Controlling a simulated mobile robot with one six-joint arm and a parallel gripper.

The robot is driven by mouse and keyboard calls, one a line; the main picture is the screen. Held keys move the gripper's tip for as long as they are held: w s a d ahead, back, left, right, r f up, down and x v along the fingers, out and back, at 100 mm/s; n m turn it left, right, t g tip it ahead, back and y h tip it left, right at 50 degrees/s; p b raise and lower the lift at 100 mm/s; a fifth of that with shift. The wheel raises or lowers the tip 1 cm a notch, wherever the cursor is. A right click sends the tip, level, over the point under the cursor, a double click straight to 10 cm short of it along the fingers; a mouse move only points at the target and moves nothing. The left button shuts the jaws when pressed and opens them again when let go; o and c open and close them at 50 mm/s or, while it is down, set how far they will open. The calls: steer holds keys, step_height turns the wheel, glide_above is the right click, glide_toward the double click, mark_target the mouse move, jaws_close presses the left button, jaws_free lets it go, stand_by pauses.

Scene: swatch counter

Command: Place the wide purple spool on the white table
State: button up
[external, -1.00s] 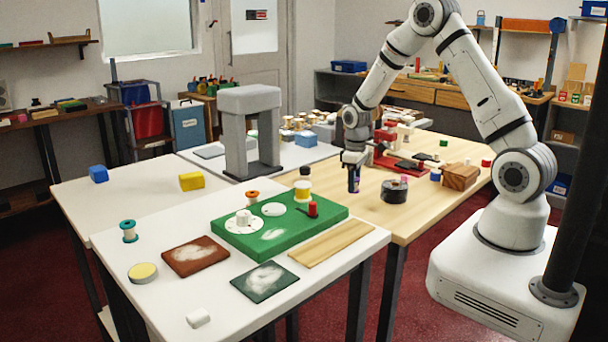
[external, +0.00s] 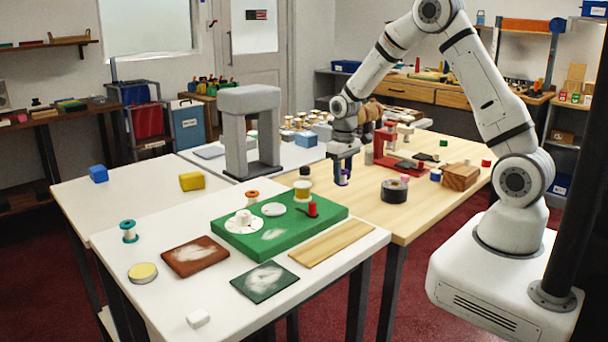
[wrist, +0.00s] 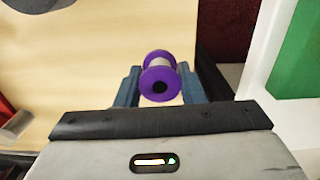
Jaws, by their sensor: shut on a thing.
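The purple spool (external: 343,181) has purple flanges and a pale middle. My gripper (external: 343,172) is shut on it and holds it over the wooden table, near the edge facing the front white table (external: 200,290). In the wrist view the spool (wrist: 160,85) sits between the two blue-grey fingers of my gripper (wrist: 160,90), with a flange facing the camera. The white table's edge (wrist: 258,85) shows at the right there, with a dark gap between the tables. The spool's sides are partly hidden by the fingers.
The front white table carries a green board (external: 245,238) with discs and spools, a brown pad (external: 195,258), a dark green pad (external: 264,281) and a wooden strip (external: 332,242). A grey arch (external: 248,130) stands behind. Bare white surface shows at the front and left.

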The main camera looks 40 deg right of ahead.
steer(key=shift+a+f, duration=0.15)
steer(key=s+d+r+n+b, duration=0.1)
steer(key=d+r, duration=0.1)
steer(key=d, duration=1.2)
steer(key=s+d+r+b, duration=0.1)
steer(key=d+r, duration=0.1)
steer(key=d, duration=1.1)
step_height(320, 180, down, 4)
steer(key=shift+f+p, duration=0.25)
steer(key=shift+p, duration=0.1)
steer(key=shift+f, duration=2.2)
steer(key=shift+f, duration=0.2)
steer(key=o, duration=1)
steer(key=shift+c, duration=0.2)
